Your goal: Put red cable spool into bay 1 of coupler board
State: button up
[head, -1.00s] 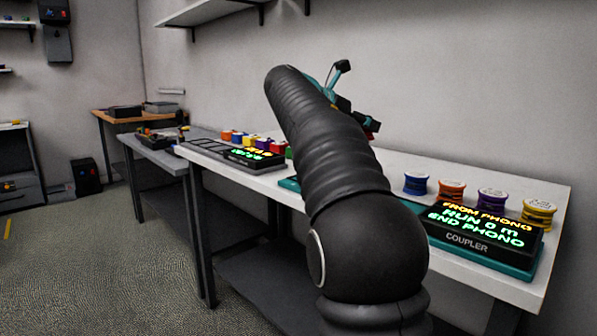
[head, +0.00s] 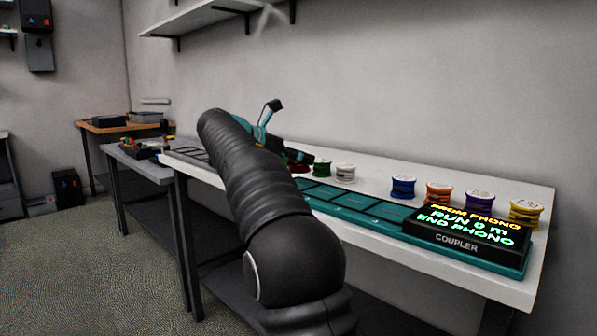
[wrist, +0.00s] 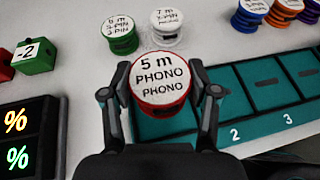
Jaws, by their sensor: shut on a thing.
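My gripper (wrist: 160,94) is shut on the red cable spool (wrist: 160,102), one finger on each side. The spool's white top reads "5 m PHONO PHONO" and faces the wrist camera. In the wrist view it overlaps the left end of the teal coupler board (wrist: 228,107), left of the bays numbered 2 (wrist: 235,135) and 3 (wrist: 287,118). The spool and gripper hide most of the leftmost bay; I cannot tell the spool's height above it. In the head view, the coupler board (head: 350,200) shows, while my arm largely hides the gripper.
Green (wrist: 120,38) and white (wrist: 166,30) spools stand just behind the held spool. Blue (head: 403,187), orange (head: 439,193), purple (head: 479,202) and yellow (head: 525,213) spools stand behind the board. A green block marked -2 (wrist: 36,55) and a dark display (wrist: 27,135) lie left.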

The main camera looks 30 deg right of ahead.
aim_at(289, 165)
jog(key=shift+f+b, duration=0.5)
jog(key=shift+f, duration=1.1)
jog(key=shift+f, duration=0.15)
jog(key=o, duration=1.2)
jog(key=shift+o, duration=0.2)
jog(key=shift+r, duration=0.2)
jog(key=p+v, duration=0.2)
jog(key=v, duration=1)
jog(key=shift+p, duration=0.3)
